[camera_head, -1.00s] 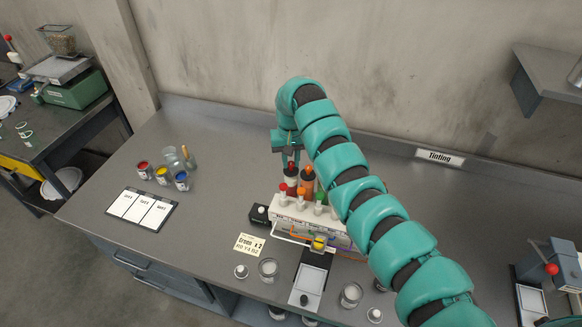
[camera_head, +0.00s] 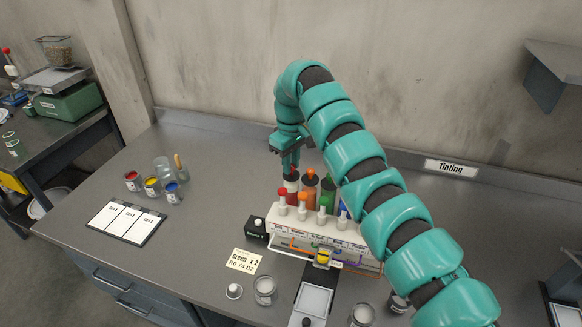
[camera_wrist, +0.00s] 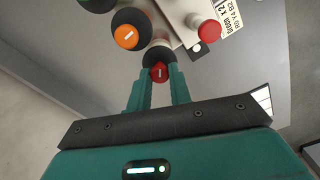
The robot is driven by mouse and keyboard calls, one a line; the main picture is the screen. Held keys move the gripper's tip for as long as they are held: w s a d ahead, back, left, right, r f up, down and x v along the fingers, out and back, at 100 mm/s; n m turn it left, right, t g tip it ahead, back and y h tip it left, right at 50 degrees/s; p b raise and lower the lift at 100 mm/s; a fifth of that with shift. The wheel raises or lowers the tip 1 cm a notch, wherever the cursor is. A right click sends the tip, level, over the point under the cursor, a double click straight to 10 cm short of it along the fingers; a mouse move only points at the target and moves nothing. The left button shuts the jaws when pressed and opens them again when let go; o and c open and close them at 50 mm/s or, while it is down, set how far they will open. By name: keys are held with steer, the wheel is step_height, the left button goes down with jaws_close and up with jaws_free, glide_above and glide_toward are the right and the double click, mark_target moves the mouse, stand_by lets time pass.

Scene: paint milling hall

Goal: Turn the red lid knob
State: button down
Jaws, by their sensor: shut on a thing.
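The red lid knob (camera_wrist: 159,73) is a small round red knob with a white mark, on top of a dark-lidded canister at the back left of the white dispenser (camera_head: 312,233). In the wrist view it sits between the two teal fingers of my gripper (camera_wrist: 158,80), which is shut on it. In the head view my gripper (camera_head: 291,168) points down onto that canister from above, and the fingers hide most of the knob. The orange lid knob (camera_wrist: 126,36) is beside it, uncovered.
Paint cups (camera_head: 152,186) and a sample board (camera_head: 122,222) are to the left.

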stand_by(0.5)
steer(key=c, duration=1.3)
jaws_free()
steer(key=shift+r, duration=0.5)
step_height(320, 180, up, 5)
steer(key=shift+f+b, duration=0.1)
steer(key=shift+b, duration=0.65)
step_height(320, 180, up, 12)
steer(key=p, duration=1)
steer(key=shift+f, duration=0.2)
